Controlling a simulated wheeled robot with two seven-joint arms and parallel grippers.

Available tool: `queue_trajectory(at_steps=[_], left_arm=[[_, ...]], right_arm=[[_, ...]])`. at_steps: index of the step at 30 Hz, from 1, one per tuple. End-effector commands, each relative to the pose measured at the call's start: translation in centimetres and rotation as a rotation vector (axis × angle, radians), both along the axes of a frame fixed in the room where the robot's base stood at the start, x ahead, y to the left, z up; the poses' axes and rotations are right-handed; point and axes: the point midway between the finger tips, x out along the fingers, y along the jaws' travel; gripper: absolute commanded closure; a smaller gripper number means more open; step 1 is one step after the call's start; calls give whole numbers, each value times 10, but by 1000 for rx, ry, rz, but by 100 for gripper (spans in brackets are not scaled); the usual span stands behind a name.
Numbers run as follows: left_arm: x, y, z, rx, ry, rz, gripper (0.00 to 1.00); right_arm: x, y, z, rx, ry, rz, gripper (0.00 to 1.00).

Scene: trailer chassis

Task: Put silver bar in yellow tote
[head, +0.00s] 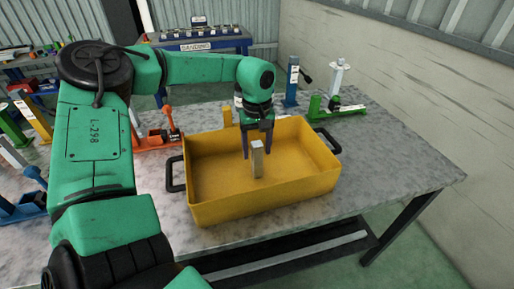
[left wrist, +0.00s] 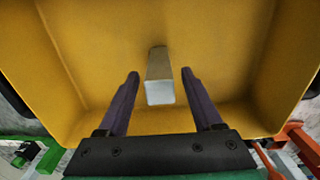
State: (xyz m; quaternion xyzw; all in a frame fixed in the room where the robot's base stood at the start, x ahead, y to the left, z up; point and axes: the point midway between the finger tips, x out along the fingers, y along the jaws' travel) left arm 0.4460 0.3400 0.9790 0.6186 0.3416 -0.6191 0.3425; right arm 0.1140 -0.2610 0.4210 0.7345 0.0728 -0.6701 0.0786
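The silver bar (head: 257,160) is inside the yellow tote (head: 262,196), end up, near the middle; whether its lower end touches the floor is hard to tell. In the left wrist view the bar (left wrist: 159,78) shows its pale square end towards the camera, against the yellow floor of the tote (left wrist: 95,45). My left gripper (head: 258,155) reaches down into the tote at the bar. In the left wrist view its dark fingers (left wrist: 160,74) are apart, one on each side of the bar, with a clear gap on both sides. My right gripper is not in view.
The tote stands on a grey speckled table (head: 400,170) with black handles at its ends. An orange stand (head: 160,138) is left of it; blue (head: 291,85) and green (head: 335,108) stands are behind it. The table's right side is clear.

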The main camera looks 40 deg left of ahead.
Motion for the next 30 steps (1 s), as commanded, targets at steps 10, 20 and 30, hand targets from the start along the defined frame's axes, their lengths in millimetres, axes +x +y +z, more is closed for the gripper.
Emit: queue_trajectory(at_steps=[10, 20, 30], left_arm=[[2, 0, 47, 2, -7, 1, 33], [0, 0, 119, 0, -1, 0, 33], [0, 0, 124, 0, 0, -1, 33]], right_arm=[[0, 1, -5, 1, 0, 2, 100], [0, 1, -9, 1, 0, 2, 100], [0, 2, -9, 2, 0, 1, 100]])
